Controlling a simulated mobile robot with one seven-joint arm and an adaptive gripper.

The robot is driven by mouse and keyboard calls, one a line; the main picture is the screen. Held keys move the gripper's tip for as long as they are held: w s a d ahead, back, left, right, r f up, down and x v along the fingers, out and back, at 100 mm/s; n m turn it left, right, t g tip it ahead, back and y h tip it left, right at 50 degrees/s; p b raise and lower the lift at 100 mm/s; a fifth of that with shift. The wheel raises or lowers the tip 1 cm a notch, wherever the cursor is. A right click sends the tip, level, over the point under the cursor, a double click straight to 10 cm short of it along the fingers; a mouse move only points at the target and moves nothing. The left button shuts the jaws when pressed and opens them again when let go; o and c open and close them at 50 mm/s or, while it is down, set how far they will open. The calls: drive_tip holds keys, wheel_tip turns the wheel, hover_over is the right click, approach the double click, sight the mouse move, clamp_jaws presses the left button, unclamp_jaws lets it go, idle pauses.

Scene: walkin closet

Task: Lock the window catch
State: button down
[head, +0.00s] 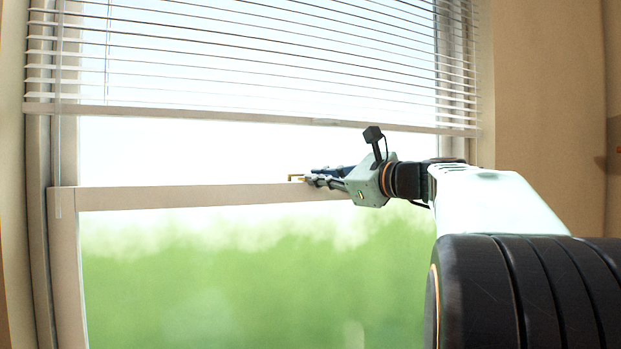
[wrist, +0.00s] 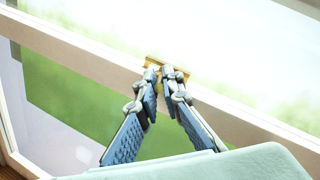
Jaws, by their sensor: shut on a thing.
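The window catch (head: 295,177) is a small brass piece on top of the white middle rail of the window. It also shows in the wrist view (wrist: 154,58), at the tips of my fingers. My gripper (head: 309,180) reaches in from the right along the rail, its tips at the catch. In the wrist view my gripper (wrist: 160,71) has its two blue fingers close together, shut on part of the catch. The fingertips hide much of the catch, so its exact turn cannot be told.
The white middle rail (head: 180,196) runs across the window below a raised blind (head: 260,60). The blind's bottom bar (head: 220,115) hangs above my gripper with a clear gap. A thin blind rod (head: 58,130) hangs at the left. The tan wall (head: 550,120) is at right.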

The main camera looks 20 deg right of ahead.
drive_tip(key=shift+a, duration=0.1)
drive_tip(key=shift+a+m+t+h+b, duration=0.25)
drive_tip(key=shift+m+h+b, duration=0.15)
drive_tip(key=shift+m+h, duration=0.4)
drive_tip(key=shift+a+m+t+h+b, duration=0.2)
drive_tip(key=shift+m+h+b, duration=0.25)
drive_tip(key=shift+h, duration=0.55)
drive_tip(key=c, duration=2.1)
unclamp_jaws()
drive_tip(key=shift+d, duration=0.15)
